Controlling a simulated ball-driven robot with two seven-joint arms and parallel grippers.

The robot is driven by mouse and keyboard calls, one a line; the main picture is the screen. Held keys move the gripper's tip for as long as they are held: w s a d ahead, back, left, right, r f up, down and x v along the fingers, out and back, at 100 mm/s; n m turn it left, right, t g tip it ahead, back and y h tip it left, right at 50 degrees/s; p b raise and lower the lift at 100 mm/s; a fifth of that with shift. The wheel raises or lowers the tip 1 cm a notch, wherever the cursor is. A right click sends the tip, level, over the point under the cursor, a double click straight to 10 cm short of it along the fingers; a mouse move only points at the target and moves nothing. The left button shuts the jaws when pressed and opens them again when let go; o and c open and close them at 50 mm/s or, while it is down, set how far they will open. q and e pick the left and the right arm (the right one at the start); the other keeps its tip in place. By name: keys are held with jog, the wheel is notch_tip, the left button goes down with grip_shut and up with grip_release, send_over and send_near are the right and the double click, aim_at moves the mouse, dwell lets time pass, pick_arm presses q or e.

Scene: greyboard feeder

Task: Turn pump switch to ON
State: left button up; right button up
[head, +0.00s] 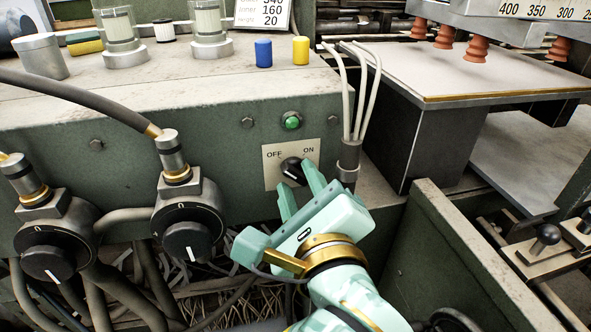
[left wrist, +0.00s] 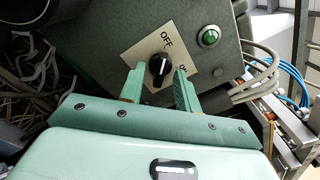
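The pump switch is a black rotary knob (head: 292,169) on a pale plate (head: 271,178) marked OFF at left and ON at right, on the front of the grey-green machine. It also shows in the left wrist view (left wrist: 160,70), where its white mark points toward the OFF side. My left gripper (head: 299,183), pale green, is open at the knob. In the left wrist view its two fingers (left wrist: 159,84) stand apart, one on each side of the knob; I cannot tell whether they touch it. My right gripper is in neither view.
A green button (head: 291,121) sits just above the plate. White hoses (head: 361,95) enter a grey fitting (head: 348,162) close to the right of it. Two large black dials (head: 188,240) with thick hoses are at the left. A green wall (head: 460,255) stands at the right.

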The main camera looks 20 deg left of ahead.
pick_arm(q)
jog(key=shift+c, duration=0.3)
grip_shut()
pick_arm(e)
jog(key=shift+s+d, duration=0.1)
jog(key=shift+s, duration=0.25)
